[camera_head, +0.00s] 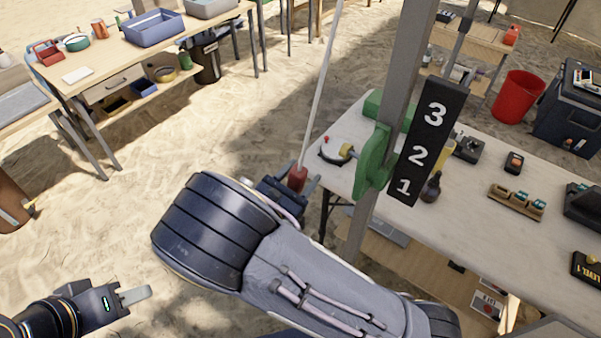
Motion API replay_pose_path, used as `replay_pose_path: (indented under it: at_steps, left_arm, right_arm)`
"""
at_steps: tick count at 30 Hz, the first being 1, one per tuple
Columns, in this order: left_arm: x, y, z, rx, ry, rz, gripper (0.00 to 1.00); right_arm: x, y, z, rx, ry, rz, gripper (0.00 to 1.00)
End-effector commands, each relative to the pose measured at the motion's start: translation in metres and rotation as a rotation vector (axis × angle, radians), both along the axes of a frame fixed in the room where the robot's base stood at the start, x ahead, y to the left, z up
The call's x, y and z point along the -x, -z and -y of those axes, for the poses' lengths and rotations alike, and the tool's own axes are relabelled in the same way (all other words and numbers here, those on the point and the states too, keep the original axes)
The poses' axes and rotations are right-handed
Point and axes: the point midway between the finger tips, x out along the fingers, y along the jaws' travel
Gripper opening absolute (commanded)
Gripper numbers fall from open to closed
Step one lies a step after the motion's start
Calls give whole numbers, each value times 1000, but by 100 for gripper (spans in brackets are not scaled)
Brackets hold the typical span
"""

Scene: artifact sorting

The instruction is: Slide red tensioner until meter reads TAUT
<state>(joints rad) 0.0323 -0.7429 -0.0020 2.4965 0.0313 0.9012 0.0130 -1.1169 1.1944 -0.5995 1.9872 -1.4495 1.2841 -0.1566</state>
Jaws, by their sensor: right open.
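The red tensioner (298,176) sits at the lower end of a pale, slanting line (321,90), left of the table. My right gripper (294,186) is at the tensioner, with its dark fingers open around or beside it; my arm hides part of it, and I cannot tell whether they touch. My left gripper (131,295) is low at the left, over sand and away from the tensioner. Its fingers show edge-on, so their gap is unclear. No meter reading TAUT can be made out.
A metal pole (401,70) with a green clamp (373,165) and a black board (428,140) numbered 3, 2, 1 stands right of the tensioner. The white table (470,225) holds several small items. Another table (110,75) stands at upper left. Sand between is open.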

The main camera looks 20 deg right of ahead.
Motion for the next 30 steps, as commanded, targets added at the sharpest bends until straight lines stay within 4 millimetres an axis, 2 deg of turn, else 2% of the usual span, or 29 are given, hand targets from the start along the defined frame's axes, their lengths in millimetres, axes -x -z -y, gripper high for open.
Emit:
replay_pose_path:
  at_steps: [7,8,19,24,30]
  left_arm:
    - [0,0,0,0,0,0,36]
    - [0,0,0,0,0,0,36]
    - [0,0,0,0,0,0,36]
    - [0,-2,0,0,0,0,36]
    - [0,-21,0,0,0,0,36]
  right_arm:
    - [-1,0,1,-1,0,1,53]
    - [-1,0,1,-1,0,1,50]
    - [-1,0,1,-1,1,1,2]
    - [0,-2,1,-1,1,1,0]
    - [3,-29,4,-1,2,1,0]
